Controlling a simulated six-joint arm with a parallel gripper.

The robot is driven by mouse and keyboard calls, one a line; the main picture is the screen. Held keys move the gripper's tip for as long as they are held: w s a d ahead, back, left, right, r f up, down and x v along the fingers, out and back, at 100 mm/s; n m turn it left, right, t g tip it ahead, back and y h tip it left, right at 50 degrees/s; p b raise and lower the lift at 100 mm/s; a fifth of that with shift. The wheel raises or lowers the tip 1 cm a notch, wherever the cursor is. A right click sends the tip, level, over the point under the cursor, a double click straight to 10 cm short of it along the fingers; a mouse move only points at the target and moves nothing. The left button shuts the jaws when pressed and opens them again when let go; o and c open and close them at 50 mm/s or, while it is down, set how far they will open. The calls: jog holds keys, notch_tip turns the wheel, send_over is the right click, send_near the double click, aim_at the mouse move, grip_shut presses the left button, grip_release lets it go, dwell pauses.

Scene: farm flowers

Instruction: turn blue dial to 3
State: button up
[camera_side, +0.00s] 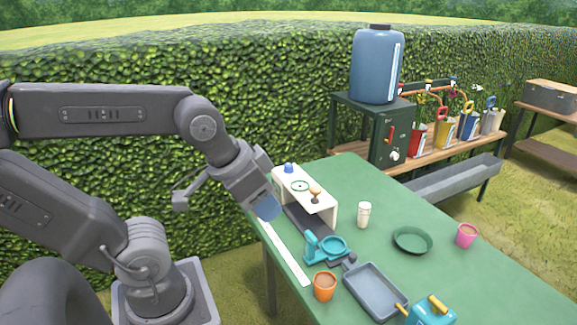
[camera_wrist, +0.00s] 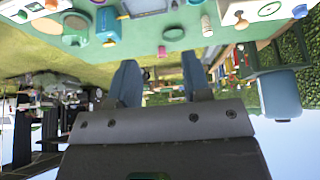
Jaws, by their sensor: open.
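The blue dial (camera_side: 289,168) is a small blue knob on the far left end of a white stand (camera_side: 328,211) on the green table. In the wrist view, which is upside down, it shows at the top right (camera_wrist: 300,11). Its marks are too small to read. My gripper (camera_side: 268,208) is left of and in front of the stand, near the table's left edge and apart from the dial. In the wrist view my gripper (camera_wrist: 160,82) has its two blue fingers wide apart with nothing between them.
The stand also bears a green ring and a wooden knob (camera_side: 315,193). A white cup (camera_side: 364,214), a teal scoop-like item (camera_side: 325,246), an orange pot (camera_side: 324,286) and a grey tray (camera_side: 374,294) are on the table. A hedge (camera_side: 200,150) rises behind.

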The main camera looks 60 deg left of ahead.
jog(key=shift+o, duration=0.8)
jog(key=shift+w+a+r, duration=0.1)
jog(key=shift+w+r, duration=0.05)
jog(key=shift+r, duration=0.05)
jog(key=shift+o, duration=0.9)
jog(key=w+a+r+n+g, duration=0.1)
jog(key=w+a+r+n, duration=0.2)
jog(key=w, duration=0.6)
jog(key=shift+a+r+y, duration=0.4)
jog(key=shift+a+r, duration=0.45)
jog(key=shift+a, duration=0.15)
jog(key=n+g, duration=0.5)
jog(key=n, duration=0.6)
send_over(289, 164)
notch_tip(289, 164, down, 13)
jog(key=shift+m+h, duration=0.3)
jog(key=shift+h, duration=0.1)
notch_tip(289, 164, down, 13)
jog(key=shift+s+d+r, duration=0.15)
jog(key=shift+c, duration=0.2)
jog(key=c, duration=0.9)
